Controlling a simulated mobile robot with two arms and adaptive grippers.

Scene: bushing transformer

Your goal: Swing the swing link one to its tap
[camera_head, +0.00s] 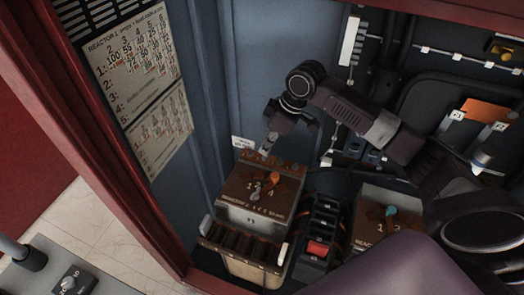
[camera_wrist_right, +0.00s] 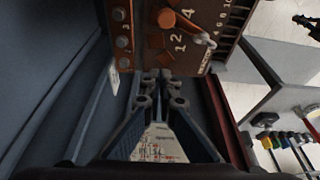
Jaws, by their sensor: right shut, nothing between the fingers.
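A brown-topped reactor box (camera_head: 232,190) stands against the blue wall, with tap numbers on its top face. A link with an orange knob (camera_head: 275,178) and a grey link (camera_head: 255,194) sit on that face; I cannot tell which is swing link one. The right wrist view also shows the orange knob (camera_wrist_right: 167,18) and the pale grey link (camera_wrist_right: 203,40) by the numbers. My right gripper (camera_head: 266,150) is shut and empty above the box's back edge, apart from both links; its closed fingers show in the wrist view (camera_wrist_right: 160,82). My left gripper is not in view.
A second reactor box with a teal knob (camera_head: 391,210) stands to the right. A black rack with a red block (camera_head: 318,248) lies between the boxes. Printed tap sheets (camera_head: 135,60) hang on the left wall. A red cabinet frame (camera_head: 125,165) borders the left side.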

